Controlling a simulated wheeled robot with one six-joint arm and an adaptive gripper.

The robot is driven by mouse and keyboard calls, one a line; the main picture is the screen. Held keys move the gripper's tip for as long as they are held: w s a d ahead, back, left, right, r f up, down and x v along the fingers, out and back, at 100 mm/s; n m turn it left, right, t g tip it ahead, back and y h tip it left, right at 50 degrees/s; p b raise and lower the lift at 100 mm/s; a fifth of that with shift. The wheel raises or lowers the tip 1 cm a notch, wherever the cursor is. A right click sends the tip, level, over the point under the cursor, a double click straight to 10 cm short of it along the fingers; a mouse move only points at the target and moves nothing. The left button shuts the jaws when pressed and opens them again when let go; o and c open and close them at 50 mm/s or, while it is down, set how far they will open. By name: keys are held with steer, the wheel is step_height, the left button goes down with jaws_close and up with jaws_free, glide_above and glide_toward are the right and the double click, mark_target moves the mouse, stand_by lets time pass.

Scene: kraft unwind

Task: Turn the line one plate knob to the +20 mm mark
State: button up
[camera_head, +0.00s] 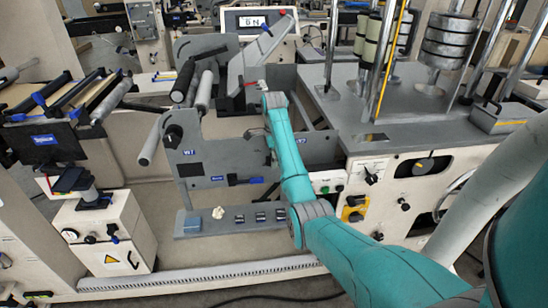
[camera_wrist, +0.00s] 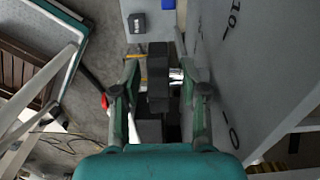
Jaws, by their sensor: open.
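A black knob (camera_wrist: 157,78) with a shiny metal shaft (camera_wrist: 176,75) on its right side shows in the middle of the wrist view. My gripper (camera_wrist: 159,62) is open, with one finger on each side of the knob. I cannot tell whether either finger touches it. A grey plate (camera_wrist: 235,75) on the right carries a scale with the marks 10 and 0. No +20 mark is readable. In the head view, my teal arm reaches to the grey plates (camera_head: 222,160) at the centre, and the arm hides the gripper and this knob.
Grey and black rollers (camera_head: 185,82) stand left of the arm. A grey shelf (camera_head: 232,220) with small dark items lies below. A machine with metal posts and a white control panel (camera_head: 405,185) stands to the right. A white cabinet (camera_head: 105,235) stands at lower left.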

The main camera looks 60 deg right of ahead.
steer(key=shift+f, duration=0.35)
jaws_close()
steer(key=shift+s+t, duration=0.1)
steer(key=shift+t, duration=0.2)
steer(key=shift+d+t+y, duration=0.1)
steer(key=shift+t+y, duration=1)
steer(key=shift+y, duration=0.1)
steer(key=t+y, duration=0.2)
steer(key=shift+t, duration=0.4)
steer(key=t+y, duration=0.4)
steer(key=t, duration=0.1)
steer(key=shift+y, duration=0.3)
